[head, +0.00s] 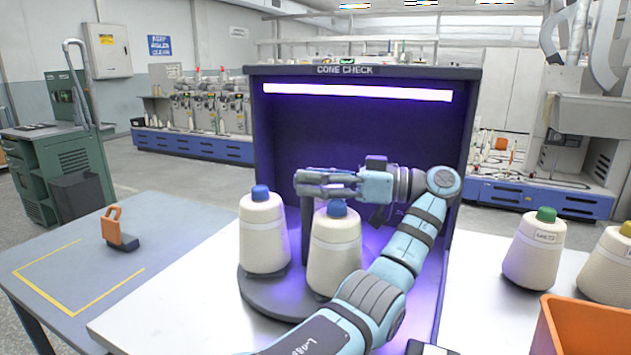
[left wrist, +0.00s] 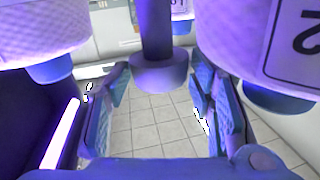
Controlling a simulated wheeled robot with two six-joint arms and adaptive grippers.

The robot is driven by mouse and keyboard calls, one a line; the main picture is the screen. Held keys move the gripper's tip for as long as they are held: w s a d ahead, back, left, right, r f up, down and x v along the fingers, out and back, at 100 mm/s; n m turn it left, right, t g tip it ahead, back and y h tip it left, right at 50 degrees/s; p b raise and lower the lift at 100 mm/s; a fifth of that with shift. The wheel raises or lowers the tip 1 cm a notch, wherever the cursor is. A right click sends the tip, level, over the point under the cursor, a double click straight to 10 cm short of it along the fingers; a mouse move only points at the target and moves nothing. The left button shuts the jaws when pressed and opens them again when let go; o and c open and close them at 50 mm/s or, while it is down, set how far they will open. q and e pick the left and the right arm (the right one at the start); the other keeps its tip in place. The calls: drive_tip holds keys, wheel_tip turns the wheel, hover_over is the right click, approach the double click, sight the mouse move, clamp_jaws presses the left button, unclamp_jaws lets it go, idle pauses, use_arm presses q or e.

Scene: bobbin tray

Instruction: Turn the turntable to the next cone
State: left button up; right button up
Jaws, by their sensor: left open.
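The round grey turntable (head: 262,300) sits at the mouth of the CONE CHECK booth (head: 365,71). Two cream cones with blue tips, a left cone (head: 263,235) and a right cone (head: 335,255), stand upright on it. A dark post (head: 307,235) rises between them. My left gripper (head: 312,183) is open and level with the post's upper end, above the turntable. In the left wrist view, which looks upside down, the post (left wrist: 156,35) and its wider end show between the open fingers (left wrist: 155,110), with a cone on each side. Contact with the post cannot be told. My right gripper is out of view.
A green-tipped cone (head: 535,250) and a yellow-tipped cone (head: 607,265) stand on the white table at right, behind an orange bin (head: 585,325). An orange-and-dark tool (head: 118,230) stands on the blue table at left. The booth's walls enclose the gripper's back and right.

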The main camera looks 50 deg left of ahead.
use_arm(q)
wheel_tip(320, 180, up, 10)
drive_tip(key=shift+s+a+f, duration=0.1)
drive_tip(key=shift+f, duration=0.15)
idle(0.4)
